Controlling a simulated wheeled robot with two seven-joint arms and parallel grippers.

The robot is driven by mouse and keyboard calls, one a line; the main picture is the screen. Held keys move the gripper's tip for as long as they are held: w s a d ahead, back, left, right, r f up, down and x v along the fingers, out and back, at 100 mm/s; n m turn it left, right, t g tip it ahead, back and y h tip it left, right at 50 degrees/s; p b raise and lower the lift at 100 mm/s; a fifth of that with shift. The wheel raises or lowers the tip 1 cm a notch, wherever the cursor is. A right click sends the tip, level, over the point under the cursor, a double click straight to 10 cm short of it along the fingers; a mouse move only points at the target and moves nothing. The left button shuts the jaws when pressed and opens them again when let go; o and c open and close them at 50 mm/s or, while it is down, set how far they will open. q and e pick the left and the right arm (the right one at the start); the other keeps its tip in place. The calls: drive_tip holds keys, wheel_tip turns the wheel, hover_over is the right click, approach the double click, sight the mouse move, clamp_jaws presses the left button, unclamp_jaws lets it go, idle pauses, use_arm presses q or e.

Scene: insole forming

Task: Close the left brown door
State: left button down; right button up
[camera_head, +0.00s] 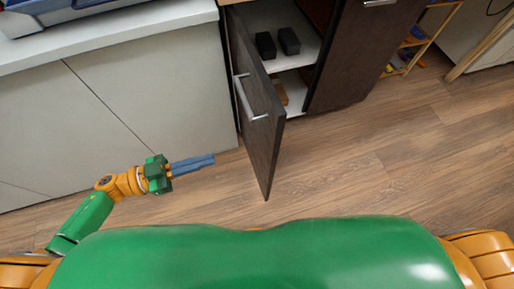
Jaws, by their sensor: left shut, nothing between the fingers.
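The left brown door (255,105) stands swung open toward me, hinged at its left side on the cabinet. Its silver handle (245,99) is on the face turned to the left. The open cabinet (283,17) shows white shelves behind the door. My left gripper (212,160) is shut and empty, to the left of the door's lower part. Its blue fingers point right toward the door, with a visible gap between. My right gripper is out of view.
Two dark blocks (288,41) stand on the cabinet's upper shelf. The right brown door (360,55) appears closed. Grey cabinet fronts (150,95) with a white counter (110,32) run along the left. A wooden rack (425,40) stands at the back right. The wooden floor (380,160) is clear.

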sight(270, 140)
use_arm(q)
drive_tip(key=p+x, duration=0.1)
drive_tip(key=x, duration=1.2)
drive_tip(key=shift+w+d+p, duration=0.15)
drive_tip(key=shift+d+p, duration=0.1)
drive_tip(key=shift+p, duration=0.05)
